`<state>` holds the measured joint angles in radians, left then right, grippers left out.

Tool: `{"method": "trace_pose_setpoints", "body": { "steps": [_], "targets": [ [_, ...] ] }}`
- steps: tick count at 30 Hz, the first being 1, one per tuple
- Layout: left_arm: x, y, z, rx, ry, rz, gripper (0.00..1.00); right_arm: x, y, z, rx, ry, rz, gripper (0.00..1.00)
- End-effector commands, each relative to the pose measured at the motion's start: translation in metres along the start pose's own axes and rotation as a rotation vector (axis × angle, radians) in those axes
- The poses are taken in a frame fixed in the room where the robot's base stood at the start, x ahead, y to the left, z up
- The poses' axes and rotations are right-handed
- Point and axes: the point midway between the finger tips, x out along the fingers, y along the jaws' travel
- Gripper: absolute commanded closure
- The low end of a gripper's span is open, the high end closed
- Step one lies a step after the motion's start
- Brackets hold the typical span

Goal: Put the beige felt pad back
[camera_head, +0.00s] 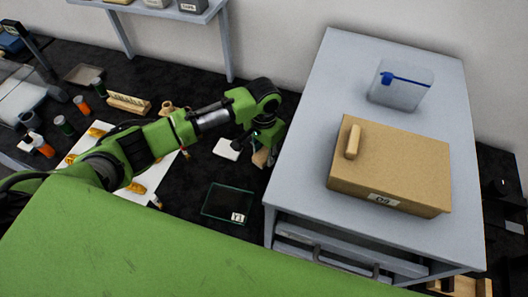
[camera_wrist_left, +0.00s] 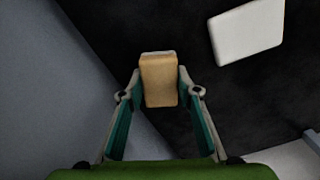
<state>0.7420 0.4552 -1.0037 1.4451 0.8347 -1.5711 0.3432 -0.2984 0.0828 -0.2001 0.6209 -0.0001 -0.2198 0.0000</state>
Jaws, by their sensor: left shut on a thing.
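My left gripper (camera_wrist_left: 160,85) is shut on a small tan-beige block-like piece, which I take to be the beige felt pad (camera_wrist_left: 159,83). The pad sits between both fingertips in the left wrist view, over the black surface. In the head view the left gripper (camera_head: 264,147) points down just left of the grey cabinet, and a tan bit beside it is partly hidden by the arm. The right gripper is not in view.
A white square pad (camera_head: 227,149) lies just left of the gripper; it also shows in the wrist view (camera_wrist_left: 247,31). A glass tray (camera_head: 228,203) lies nearer. The grey cabinet (camera_head: 310,130) carries a cardboard box (camera_head: 400,165) and a clear container (camera_head: 400,90).

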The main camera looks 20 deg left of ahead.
Motion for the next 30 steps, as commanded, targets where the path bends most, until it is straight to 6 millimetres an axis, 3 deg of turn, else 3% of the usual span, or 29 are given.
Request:
{"method": "trace_pose_setpoints", "body": {
  "steps": [7, 8, 9, 10, 23, 30],
  "targets": [
    [0.003, 0.000, 0.000, 0.000, 0.000, 0.000, 0.86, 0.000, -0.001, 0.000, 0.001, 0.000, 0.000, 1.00],
    [0.003, 0.000, 0.000, 0.000, 0.001, 0.000, 0.64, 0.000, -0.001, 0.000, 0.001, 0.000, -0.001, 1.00],
    [0.003, 0.000, 0.000, 0.000, 0.001, 0.000, 0.54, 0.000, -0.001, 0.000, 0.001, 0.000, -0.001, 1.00],
    [0.003, 0.000, 0.000, 0.000, 0.001, 0.000, 0.53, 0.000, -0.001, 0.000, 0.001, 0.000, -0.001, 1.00],
    [-0.005, 0.000, -0.001, -0.001, 0.002, 0.000, 0.53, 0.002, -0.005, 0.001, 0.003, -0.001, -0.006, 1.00],
    [-0.050, -0.001, -0.002, 0.000, 0.005, -0.001, 0.53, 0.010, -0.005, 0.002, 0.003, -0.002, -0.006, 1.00]
  ]
}}
